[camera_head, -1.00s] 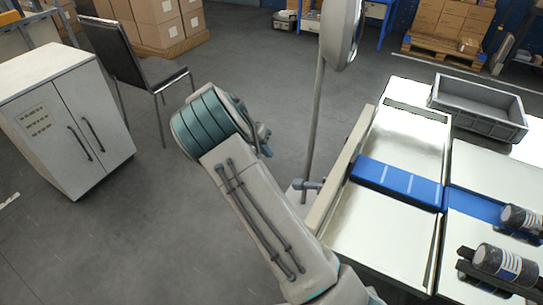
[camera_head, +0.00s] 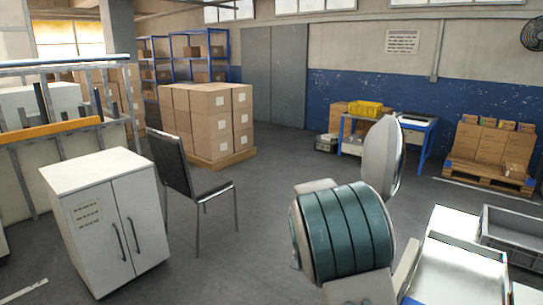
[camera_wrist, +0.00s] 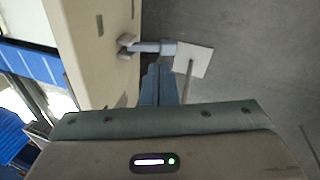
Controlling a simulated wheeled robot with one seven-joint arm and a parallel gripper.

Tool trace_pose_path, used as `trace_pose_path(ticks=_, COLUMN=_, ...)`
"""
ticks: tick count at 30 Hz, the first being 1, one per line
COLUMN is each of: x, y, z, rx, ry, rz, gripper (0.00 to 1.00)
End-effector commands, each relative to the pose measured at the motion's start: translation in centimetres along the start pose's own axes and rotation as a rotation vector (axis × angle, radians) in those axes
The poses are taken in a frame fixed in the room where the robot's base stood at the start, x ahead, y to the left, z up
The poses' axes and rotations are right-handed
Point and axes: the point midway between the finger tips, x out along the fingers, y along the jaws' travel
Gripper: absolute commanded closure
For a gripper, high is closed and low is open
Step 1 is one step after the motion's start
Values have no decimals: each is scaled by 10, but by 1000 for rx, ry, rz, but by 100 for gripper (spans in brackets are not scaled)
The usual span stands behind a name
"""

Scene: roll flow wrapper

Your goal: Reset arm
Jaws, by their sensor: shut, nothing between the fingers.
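My gripper (camera_wrist: 159,84) shows in the wrist view with its blue-grey fingers together and nothing between them. It points past the cream side panel (camera_wrist: 92,50) of the machine, over open grey floor. I cannot tell whether it touches the panel, but it looks apart. In the head view, my arm shows at the lower middle and the gripper itself is out of sight. The machine's white top (camera_head: 455,272) is partly seen at the lower right.
A grey crate (camera_head: 510,232) sits at the right. A white cabinet (camera_head: 108,225) and a black chair (camera_head: 190,175) stand at the left. A round pale disc (camera_head: 383,160) rises beside my arm. Stacked cartons (camera_head: 208,120) are behind. The floor between the chair and my arm is clear.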

Motion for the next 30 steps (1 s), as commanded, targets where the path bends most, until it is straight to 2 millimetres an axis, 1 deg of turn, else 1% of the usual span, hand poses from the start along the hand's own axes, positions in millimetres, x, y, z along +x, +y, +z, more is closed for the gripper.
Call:
trace_pose_path(ticks=1, x=-13, y=13, z=9, rx=-12, ry=-5, rz=-39, gripper=100)
trace_pose_path(ticks=6, x=-43, y=46, z=41, rx=-82, ry=-6, rz=-144, gripper=100)
trace_pose_path(ticks=11, x=-67, y=75, z=76, rx=-152, ry=22, rz=-227, gripper=100)
trace_pose_path(ticks=15, x=-84, y=99, z=109, rx=-217, ry=64, rz=-281, gripper=100)
trace_pose_path(ticks=19, x=-94, y=118, z=140, rx=-279, ry=117, rz=-314, gripper=100)
trace_pose_path(ticks=24, x=-99, y=139, z=178, rx=-351, ry=188, rz=-330, gripper=100)
trace_pose_path(ticks=27, x=-98, y=146, z=194, rx=-380, ry=220, rz=-329, gripper=100)
trace_pose_path(ticks=30, x=-97, y=151, z=203, rx=-399, ry=239, rz=-324, gripper=100)
